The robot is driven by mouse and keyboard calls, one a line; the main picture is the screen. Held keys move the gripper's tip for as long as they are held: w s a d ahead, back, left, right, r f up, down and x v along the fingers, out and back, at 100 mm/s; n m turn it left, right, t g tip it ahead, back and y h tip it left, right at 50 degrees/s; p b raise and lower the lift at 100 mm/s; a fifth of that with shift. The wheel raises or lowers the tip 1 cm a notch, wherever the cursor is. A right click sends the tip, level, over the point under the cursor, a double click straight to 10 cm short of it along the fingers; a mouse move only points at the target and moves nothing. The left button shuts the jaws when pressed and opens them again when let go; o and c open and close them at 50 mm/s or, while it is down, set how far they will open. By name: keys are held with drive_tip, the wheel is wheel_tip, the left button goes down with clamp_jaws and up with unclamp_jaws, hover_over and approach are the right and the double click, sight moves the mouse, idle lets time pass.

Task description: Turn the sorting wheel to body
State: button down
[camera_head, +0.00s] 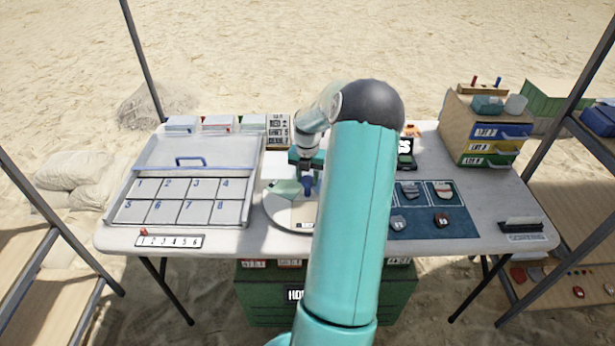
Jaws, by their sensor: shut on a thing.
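The sorting wheel (285,216) is a round, pale disc on the white table, left of my teal arm. My arm hides its right side. A pale green piece shows on its upper left part. My gripper (307,186) points down over the wheel and is shut on a small blue part, seemingly the wheel's handle. The fingertips are small here and partly hidden. A small dark mark shows at the wheel's near edge, but I cannot read the labels.
A numbered tray (190,226) with a clear lid and blue handle stands on the left. A dark blue mat (437,228) with several sherds lies on the right. A drawer cabinet (463,128) stands at the back right. A green crate (260,290) is under the table.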

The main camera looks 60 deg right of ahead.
idle(0.3)
drive_tip(key=c, duration=0.9)
unclamp_jaws()
wheel_tip(320, 180, up, 14)
drive_tip(key=shift+f, duration=0.1)
